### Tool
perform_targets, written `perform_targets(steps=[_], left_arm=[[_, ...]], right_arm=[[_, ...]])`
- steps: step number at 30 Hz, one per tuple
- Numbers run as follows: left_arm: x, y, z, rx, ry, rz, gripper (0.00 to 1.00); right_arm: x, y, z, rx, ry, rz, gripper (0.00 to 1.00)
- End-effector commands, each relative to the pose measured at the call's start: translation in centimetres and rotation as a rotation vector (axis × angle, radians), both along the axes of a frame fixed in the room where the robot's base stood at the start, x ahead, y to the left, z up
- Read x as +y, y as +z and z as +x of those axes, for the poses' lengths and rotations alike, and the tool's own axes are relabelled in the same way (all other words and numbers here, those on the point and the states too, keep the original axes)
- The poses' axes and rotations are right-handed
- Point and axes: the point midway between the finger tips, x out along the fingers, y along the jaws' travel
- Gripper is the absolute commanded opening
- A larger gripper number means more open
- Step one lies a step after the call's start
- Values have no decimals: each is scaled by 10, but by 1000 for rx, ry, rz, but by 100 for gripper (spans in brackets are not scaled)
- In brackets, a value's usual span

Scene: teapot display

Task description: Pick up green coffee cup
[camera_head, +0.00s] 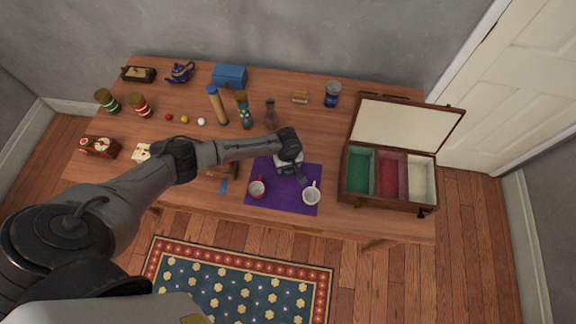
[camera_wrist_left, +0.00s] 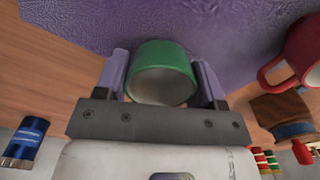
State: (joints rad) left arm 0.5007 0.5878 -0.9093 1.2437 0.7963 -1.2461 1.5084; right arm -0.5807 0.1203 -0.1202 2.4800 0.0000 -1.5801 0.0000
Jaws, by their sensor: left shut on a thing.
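The green coffee cup (camera_wrist_left: 163,58) sits between the two fingers of my left gripper (camera_wrist_left: 161,75) in the left wrist view, its open mouth facing the camera. The fingers are shut on its sides. In the head view my left gripper (camera_head: 300,177) is over the purple mat (camera_head: 255,205), and I cannot make out the green cup under the wrist. Whether the cup touches the mat is unclear. My right gripper is not in view.
A red cup (camera_head: 257,189) and a white cup (camera_head: 311,197) stand close by on the mat. An open case (camera_head: 352,187) with green, red and white compartments is to the right. A blue can (camera_head: 332,94), bottles and a teapot (camera_head: 180,72) stand farther back.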

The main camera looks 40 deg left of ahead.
Motion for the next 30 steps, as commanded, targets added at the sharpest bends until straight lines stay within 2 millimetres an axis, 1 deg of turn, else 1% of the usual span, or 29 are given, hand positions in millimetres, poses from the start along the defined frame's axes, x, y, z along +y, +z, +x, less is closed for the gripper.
perform_targets(steps=[1,6,13,17,20,23,25,26,30], left_arm=[[0,0,0,0,0,0,55],[0,0,0,0,0,0,39],[0,1,0,0,0,0,38],[0,6,0,0,0,0,38],[1,16,0,-1,0,0,38],[0,32,0,-2,0,-1,38],[0,47,1,-3,-1,-2,38],[-8,47,6,-3,-2,-4,38],[-33,64,24,-3,-2,-4,38]], right_arm=[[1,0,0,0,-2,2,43],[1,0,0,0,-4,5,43],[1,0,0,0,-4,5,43],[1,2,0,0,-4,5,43],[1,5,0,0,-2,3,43],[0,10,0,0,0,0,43],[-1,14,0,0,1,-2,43],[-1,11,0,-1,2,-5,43],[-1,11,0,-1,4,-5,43]])
